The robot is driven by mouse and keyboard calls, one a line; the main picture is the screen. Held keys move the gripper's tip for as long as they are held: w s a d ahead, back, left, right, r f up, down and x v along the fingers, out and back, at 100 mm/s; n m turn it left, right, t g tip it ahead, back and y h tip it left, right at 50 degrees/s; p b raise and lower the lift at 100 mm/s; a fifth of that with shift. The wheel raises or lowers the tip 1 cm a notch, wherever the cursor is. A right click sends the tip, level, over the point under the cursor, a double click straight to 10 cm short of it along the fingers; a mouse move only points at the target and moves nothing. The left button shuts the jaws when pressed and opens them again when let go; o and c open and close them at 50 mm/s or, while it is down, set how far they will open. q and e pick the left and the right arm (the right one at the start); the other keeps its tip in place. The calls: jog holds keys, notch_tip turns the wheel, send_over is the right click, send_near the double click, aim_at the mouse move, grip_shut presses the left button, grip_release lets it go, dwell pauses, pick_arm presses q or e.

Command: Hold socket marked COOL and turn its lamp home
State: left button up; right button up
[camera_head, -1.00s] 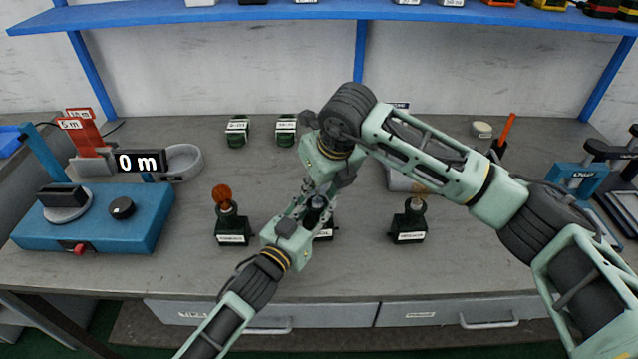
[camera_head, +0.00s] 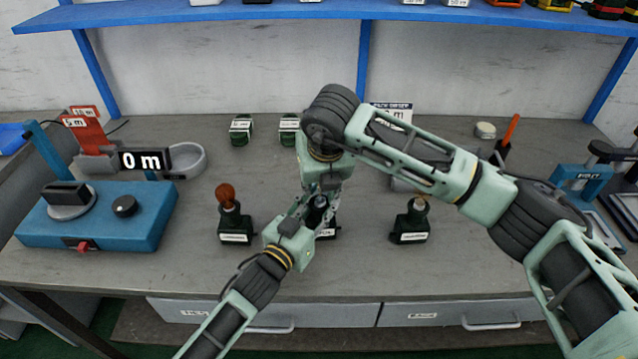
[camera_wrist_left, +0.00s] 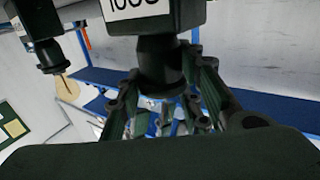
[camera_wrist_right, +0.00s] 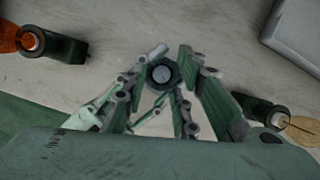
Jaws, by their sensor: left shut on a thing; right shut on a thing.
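The middle socket (camera_head: 328,232) stands upright on the bench, mostly hidden by my grippers. Its label is only partly seen in the head view. In the left wrist view the socket body (camera_wrist_left: 155,20) shows a cut-off label, upside down, that may read COOL. My left gripper (camera_head: 306,216) is shut around the socket's dark neck (camera_wrist_left: 160,68). My right gripper (camera_head: 322,190) comes down from above, shut on the lamp, a dark round piece with a grey top (camera_wrist_right: 162,73). I cannot tell how deep the lamp sits.
A socket with an orange lamp (camera_head: 234,227) stands to the left, another with a pale lamp (camera_head: 410,224) to the right. Two dark blocks (camera_head: 241,131) (camera_head: 289,130) stand behind. A blue device (camera_head: 95,220) with a "0 m" display (camera_head: 143,161) is at left.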

jog(key=shift+w+a+r, duration=0.1)
jog(key=shift+a+r, duration=0.05)
jog(key=shift+r, duration=0.05)
jog(key=o, duration=1)
jog(key=shift+o, duration=0.4)
jog(key=v, duration=1.2)
jog(key=shift+o, duration=0.4)
